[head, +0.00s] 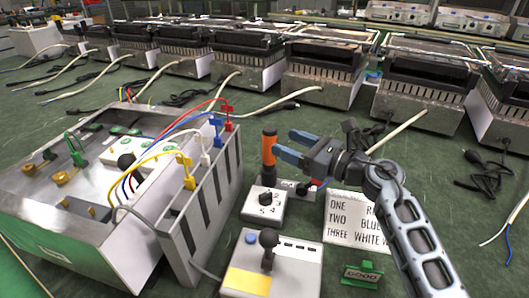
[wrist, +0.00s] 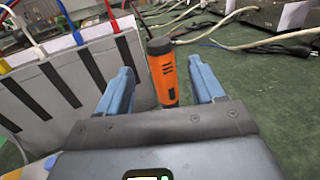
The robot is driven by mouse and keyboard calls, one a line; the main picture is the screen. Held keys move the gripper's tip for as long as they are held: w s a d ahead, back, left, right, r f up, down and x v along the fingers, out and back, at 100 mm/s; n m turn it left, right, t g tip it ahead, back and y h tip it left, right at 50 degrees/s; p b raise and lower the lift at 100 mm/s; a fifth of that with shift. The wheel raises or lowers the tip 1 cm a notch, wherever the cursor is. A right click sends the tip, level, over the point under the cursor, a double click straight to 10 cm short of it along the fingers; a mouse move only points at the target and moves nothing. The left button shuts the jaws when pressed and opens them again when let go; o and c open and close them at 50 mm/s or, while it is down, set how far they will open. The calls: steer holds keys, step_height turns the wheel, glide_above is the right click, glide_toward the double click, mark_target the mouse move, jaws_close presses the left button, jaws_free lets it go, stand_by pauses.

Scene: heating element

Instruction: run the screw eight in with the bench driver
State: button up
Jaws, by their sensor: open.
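The bench driver (head: 269,152) is an orange and black tool standing upright behind a small white dial box. It also shows in the wrist view (wrist: 163,72), between and beyond my two blue fingers. My gripper (head: 282,144) is open and empty, with its fingers pointing at the driver's handle; I cannot tell if they reach around it. Screw eight cannot be made out. The metal unit (head: 62,205) at left has brass fittings and green clips on top, with red, white, yellow and blue leads running to a slotted grey panel (head: 205,205).
The white dial box (head: 263,207) stands before the driver. A row of heater units (head: 335,80) with loose cables lines the back.

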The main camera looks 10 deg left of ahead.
mark_target(276, 137)
steer(key=shift+b+x, duration=0.55)
steer(key=shift+x, duration=2.65)
steer(key=shift+d, duration=0.1)
steer(key=shift+c, duration=0.4)
steer(key=shift+r, duration=0.1)
jaws_close()
